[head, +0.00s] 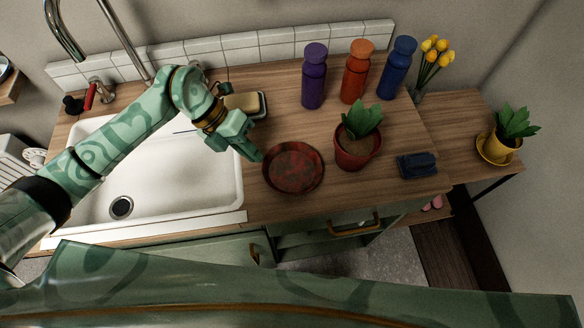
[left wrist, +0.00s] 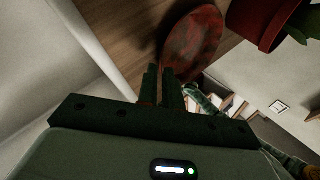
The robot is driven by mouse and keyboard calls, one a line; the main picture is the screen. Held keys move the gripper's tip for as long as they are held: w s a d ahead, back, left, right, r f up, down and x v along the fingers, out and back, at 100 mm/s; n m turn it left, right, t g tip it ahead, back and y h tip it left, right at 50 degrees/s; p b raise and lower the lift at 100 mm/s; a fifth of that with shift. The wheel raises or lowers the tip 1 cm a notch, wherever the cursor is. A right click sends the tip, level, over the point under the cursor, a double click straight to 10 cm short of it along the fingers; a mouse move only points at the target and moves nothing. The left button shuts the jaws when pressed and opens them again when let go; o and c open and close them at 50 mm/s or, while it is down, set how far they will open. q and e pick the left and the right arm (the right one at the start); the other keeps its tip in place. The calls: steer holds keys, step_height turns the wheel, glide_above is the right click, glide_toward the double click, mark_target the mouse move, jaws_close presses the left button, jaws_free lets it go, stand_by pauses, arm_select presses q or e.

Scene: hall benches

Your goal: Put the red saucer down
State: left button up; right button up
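The red saucer (head: 293,168), round with dark mottled patches, is level at the wooden counter, right of the sink and left of the potted plant. I cannot tell whether it rests on the wood or sits just above it. My left gripper (head: 256,156) comes from the left, with its fingertips at the saucer's left rim. In the left wrist view the two dark fingers (left wrist: 161,82) are close together, with the saucer (left wrist: 195,45) rim at their tips; they look shut on it. My right gripper is not in view.
A red pot (head: 356,158) with a green plant stands close right of the saucer. The white sink (head: 190,178) lies left. Purple, orange and blue bottles (head: 355,72) stand behind, near a sponge dish (head: 247,103). A dark folded cloth (head: 417,165) lies right. Bare wood shows behind the saucer.

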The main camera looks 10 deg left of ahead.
arm_select(q)
steer(key=x, duration=0.3)
jaws_close()
